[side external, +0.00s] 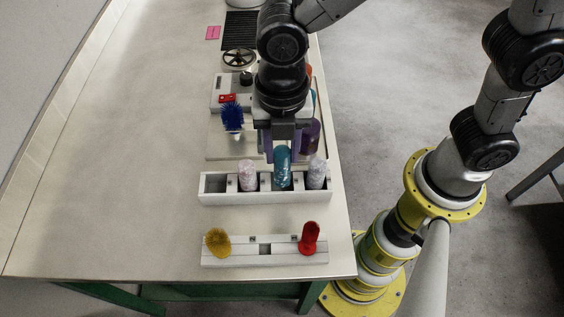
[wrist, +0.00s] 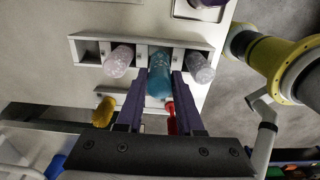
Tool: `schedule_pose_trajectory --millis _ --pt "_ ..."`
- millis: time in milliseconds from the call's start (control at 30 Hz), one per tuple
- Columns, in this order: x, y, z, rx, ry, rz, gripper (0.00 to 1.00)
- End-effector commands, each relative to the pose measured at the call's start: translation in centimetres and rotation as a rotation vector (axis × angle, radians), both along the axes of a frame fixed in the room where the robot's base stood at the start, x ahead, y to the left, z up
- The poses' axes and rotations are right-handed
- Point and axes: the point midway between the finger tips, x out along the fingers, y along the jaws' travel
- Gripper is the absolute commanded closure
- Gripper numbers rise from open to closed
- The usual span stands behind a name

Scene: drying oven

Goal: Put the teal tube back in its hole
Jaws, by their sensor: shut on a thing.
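The teal tube (side external: 282,171) is upright between the fingers of my gripper (side external: 282,157). It also shows in the wrist view (wrist: 159,82), with a purple finger of my gripper (wrist: 160,73) on each side. The white rack (side external: 222,198) has a row of square openings. The tube's lower end is at the opening between the pale pink tube (side external: 247,174) and the pale grey tube (side external: 317,171), and seems to be inside it. The rack's front wall hides its bottom, so I cannot tell how deep it sits.
A second white rack (side external: 225,259) nearer the camera holds a yellow brush-like item (side external: 217,241) and a red item (side external: 309,238). Behind my gripper are a blue spiky item (side external: 232,117) and a purple cylinder (side external: 311,134). The table's left side is clear.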

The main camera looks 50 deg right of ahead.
Motion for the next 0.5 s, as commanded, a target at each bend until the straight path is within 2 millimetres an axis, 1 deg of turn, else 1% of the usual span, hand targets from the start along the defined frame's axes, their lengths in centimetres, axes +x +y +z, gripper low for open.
schedule_pose_trajectory --millis 200,300,500 --pt "0.0 -0.1 -2.7 -0.003 0.003 -0.001 1.00" --pt "0.0 0.0 -3.7 -0.001 0.001 -0.001 1.00" --pt "0.0 0.0 -4.0 0.001 -0.001 -0.001 1.00"
